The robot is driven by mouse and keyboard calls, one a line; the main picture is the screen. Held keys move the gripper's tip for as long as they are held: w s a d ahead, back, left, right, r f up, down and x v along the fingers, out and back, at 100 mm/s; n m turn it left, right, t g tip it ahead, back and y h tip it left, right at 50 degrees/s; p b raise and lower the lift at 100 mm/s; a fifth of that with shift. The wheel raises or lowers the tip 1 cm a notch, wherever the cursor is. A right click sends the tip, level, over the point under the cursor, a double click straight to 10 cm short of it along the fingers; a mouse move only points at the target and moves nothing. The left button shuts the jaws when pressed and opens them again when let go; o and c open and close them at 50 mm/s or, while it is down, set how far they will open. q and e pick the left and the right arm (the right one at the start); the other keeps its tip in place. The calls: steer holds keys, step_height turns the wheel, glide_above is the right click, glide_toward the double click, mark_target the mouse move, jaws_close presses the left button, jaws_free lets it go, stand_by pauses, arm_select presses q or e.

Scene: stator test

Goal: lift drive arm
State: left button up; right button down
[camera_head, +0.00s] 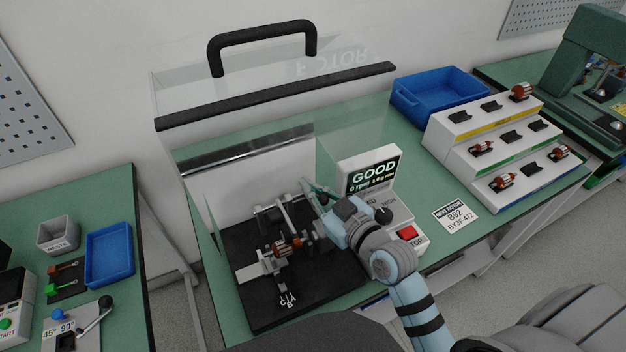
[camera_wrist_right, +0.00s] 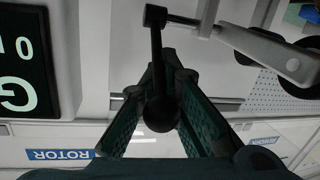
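The drive arm (camera_head: 288,215) is a grey lever on the test machine, next to the copper-wound rotor (camera_head: 287,250) on the black base plate (camera_head: 250,300). In the right wrist view, its dark handle (camera_wrist_right: 156,60), with a rounded end, lies between my right gripper's teal fingers. The grey link (camera_wrist_right: 262,50) shows beyond. My right gripper (camera_head: 313,190) reaches in from the right, and its fingers (camera_wrist_right: 166,85) converge closely around the handle; the exact contact is partly hidden. My left gripper is not in view.
A clear cover with a black handle (camera_head: 262,42) stands raised over the machine. A control box (camera_head: 352,162) reading GOOD stands close right of my gripper. Further right are a blue bin (camera_head: 440,92) and a stepped rotor rack (camera_head: 465,150). Another bench (camera_head: 110,200) stands left.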

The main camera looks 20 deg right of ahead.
steer(key=shift+r, duration=0.15)
steer(key=c, duration=1.8)
jaws_free()
steer(key=shift+d, duration=0.15)
steer(key=shift+o, duration=0.2)
steer(key=shift+s, duration=0.35)
steer(key=v, duration=1.1)
steer(key=shift+d, duration=0.15)
steer(key=shift+s, duration=0.1)
steer(key=shift+s+f, duration=0.15)
steer(key=shift+f, duration=0.1)
